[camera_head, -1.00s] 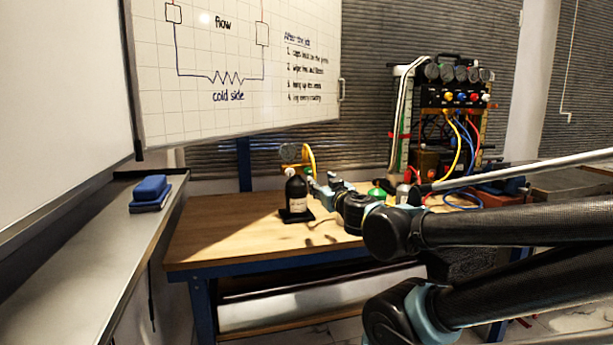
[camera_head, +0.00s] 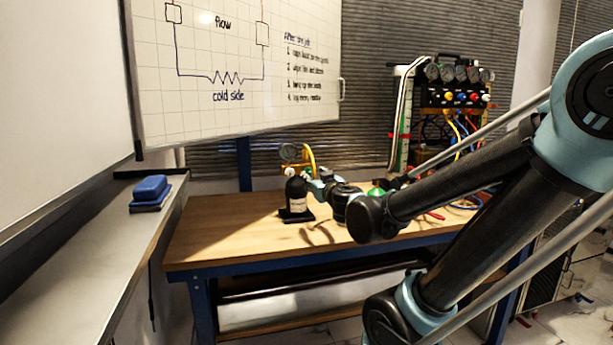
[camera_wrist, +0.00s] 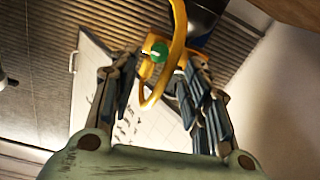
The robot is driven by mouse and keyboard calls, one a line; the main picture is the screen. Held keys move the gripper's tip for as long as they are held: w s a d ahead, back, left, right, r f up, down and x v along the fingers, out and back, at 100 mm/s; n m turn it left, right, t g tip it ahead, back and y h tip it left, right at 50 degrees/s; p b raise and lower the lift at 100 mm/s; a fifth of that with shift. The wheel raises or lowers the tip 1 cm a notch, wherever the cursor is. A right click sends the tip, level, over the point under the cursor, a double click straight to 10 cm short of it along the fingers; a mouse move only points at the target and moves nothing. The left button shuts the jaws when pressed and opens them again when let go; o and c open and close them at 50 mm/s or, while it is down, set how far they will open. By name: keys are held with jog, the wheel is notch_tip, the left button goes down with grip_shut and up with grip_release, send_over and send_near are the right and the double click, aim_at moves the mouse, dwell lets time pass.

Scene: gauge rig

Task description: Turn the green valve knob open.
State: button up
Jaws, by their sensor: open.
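The green valve knob (camera_wrist: 160,53) shows in the wrist view on a yellow-orange fitting, beside a looped yellow hose (camera_wrist: 177,62). My gripper (camera_wrist: 157,70) is open, its fingers on either side of the knob in the picture. I cannot tell whether any finger touches the knob or the hose. In the head view a black bottle (camera_head: 297,192) stands on the wooden bench, with a round gauge (camera_head: 288,152) and the yellow hose (camera_head: 309,157) above it. My gripper (camera_head: 314,182) is right beside the bottle's top there, and the knob cannot be made out.
The workbench (camera_head: 240,235) has bare wood in front and left of the bottle. A rig of gauges and coloured hoses (camera_head: 455,95) stands at the back right. A green-topped item (camera_head: 376,191) sits behind my arm. A whiteboard (camera_head: 240,70) hangs behind at left.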

aim_at(308, 172)
jog(key=shift+x, duration=3.55)
jog(key=shift+f, duration=0.1)
jog(key=shift+c, duration=0.3)
